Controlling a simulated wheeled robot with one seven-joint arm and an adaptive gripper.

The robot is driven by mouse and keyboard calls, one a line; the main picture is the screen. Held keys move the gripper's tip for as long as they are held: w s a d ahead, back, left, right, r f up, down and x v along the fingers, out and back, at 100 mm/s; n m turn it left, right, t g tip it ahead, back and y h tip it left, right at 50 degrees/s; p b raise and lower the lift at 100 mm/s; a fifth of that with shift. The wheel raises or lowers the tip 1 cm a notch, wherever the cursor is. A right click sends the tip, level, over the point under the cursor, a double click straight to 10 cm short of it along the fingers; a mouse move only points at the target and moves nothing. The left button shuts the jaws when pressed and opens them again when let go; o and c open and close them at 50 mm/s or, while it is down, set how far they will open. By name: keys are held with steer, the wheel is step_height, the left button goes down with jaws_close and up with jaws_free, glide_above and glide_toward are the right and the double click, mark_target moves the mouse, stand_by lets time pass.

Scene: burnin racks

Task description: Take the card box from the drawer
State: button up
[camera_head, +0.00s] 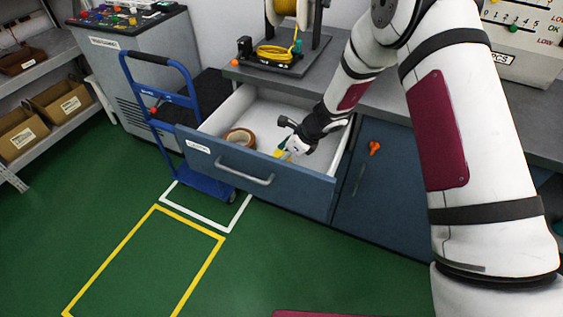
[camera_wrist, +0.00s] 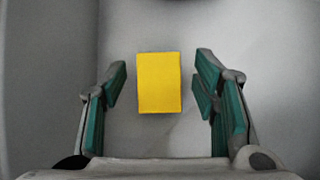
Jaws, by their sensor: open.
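The card box is a small yellow block (camera_wrist: 159,82) lying on the pale drawer floor. In the wrist view it sits between the two green-padded fingers of my gripper (camera_wrist: 160,88), with a gap on each side. My gripper is open and does not touch it. In the head view my gripper (camera_head: 283,151) reaches down into the open drawer (camera_head: 270,162) near its front wall. Only a little of the yellow box (camera_head: 278,153) shows there, and the rest is hidden by my gripper.
A brown tape roll (camera_head: 239,137) lies in the drawer to the left. The drawer's front carries a handle (camera_head: 245,174). A blue trolley (camera_head: 170,100) stands left of the drawer. A cable reel stand (camera_head: 283,60) is on the worktop above. Green floor in front is clear.

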steer(key=c, duration=1.3)
steer(key=shift+r, duration=0.1)
